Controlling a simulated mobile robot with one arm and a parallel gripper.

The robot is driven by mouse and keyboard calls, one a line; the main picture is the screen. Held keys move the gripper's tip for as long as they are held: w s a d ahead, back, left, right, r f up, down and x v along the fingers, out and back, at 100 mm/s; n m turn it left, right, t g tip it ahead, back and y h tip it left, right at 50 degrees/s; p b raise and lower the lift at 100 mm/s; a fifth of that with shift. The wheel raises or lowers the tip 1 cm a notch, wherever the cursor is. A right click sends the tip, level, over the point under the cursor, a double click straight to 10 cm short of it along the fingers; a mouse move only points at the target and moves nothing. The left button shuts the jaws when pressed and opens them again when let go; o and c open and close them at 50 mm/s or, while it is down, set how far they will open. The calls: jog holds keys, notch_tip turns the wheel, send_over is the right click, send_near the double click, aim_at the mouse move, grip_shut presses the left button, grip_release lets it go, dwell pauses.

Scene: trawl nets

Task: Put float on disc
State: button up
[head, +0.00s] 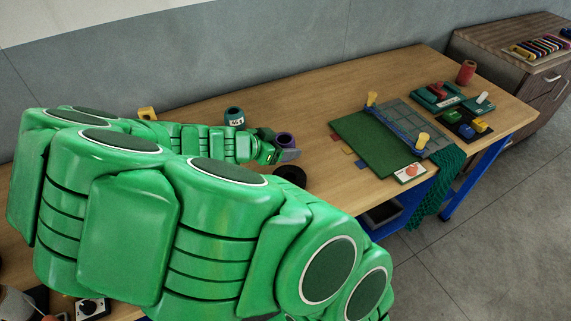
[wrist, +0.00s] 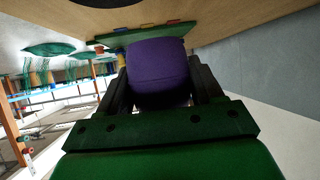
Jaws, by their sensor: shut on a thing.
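My gripper (head: 283,154) is shut on the purple float (head: 286,139), near the middle of the table. In the wrist view, the float (wrist: 158,75) fills the space between the two dark fingers of my gripper (wrist: 160,82). The black disc (head: 291,174) lies on the wooden table just in front of the float in the head view, partly hidden by my arm. Part of the disc (wrist: 108,2) also shows at the top edge of the wrist view. The float appears apart from the disc and above the table; its exact height is hard to tell.
A teal spool (head: 235,117) with a label and a yellow block (head: 147,113) stand behind my arm. To the right lie a green mat (head: 357,143) with a blue bar, trays of coloured pieces (head: 437,96) and a red spool (head: 466,72). My arm hides much of the table's left side.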

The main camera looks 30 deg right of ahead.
aim_at(284, 170)
jog(key=shift+f, duration=2.8)
jog(key=o, duration=1)
jog(key=shift+f, duration=0.1)
jog(key=shift+o, duration=0.2)
jog(key=shift+a+r, duration=0.25)
jog(key=v, duration=0.7)
